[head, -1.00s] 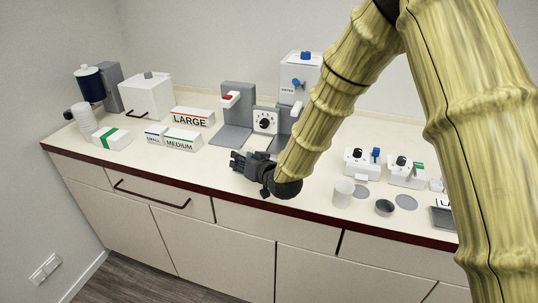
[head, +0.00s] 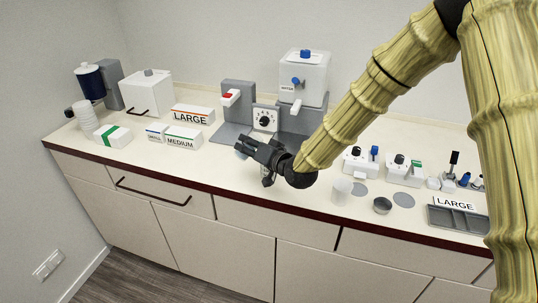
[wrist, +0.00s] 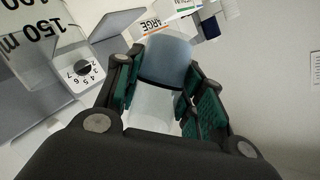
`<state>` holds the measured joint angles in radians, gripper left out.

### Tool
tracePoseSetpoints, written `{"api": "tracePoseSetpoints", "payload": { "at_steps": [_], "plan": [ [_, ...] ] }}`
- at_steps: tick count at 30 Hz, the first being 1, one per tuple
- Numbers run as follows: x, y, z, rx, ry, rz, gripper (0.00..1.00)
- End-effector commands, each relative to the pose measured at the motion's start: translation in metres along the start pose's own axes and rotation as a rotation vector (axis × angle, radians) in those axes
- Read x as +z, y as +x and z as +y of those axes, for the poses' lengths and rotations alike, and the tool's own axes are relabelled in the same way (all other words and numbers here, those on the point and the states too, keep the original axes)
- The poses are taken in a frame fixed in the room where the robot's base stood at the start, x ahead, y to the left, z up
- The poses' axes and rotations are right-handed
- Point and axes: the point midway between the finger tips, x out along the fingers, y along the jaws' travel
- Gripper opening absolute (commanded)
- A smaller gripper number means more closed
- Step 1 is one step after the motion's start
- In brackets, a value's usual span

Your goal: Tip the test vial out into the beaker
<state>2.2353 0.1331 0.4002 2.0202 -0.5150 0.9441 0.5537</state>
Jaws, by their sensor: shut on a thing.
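My gripper (head: 250,148) is shut on a clear cylindrical vessel, which looks like the test vial (wrist: 164,62), with a blue-grey far part. In the wrist view the vial lies between the green-lined fingers, and its clear near part shows between them. I cannot tell whether the vial is tilted enough to pour.
A dial box (head: 264,119) and a water dispenser (head: 303,78) stand behind my gripper. LARGE (head: 191,116) and MEDIUM (head: 183,138) boxes lie left. Black "150 m" lettering (wrist: 25,35) shows on an unclear surface.

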Motion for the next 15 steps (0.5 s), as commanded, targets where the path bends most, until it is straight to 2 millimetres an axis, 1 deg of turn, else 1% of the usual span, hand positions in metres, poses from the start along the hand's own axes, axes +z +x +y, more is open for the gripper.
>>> {"api": "tracePoseSetpoints", "payload": {
  "at_steps": [8, 15],
  "plan": [
    [-0.0024, -0.0013, 0.0001, -0.014, 0.035, 0.006, 0.08],
    [-0.0006, -0.0009, 0.0018, -0.026, 0.066, 0.01, 0.08]
  ]
}}
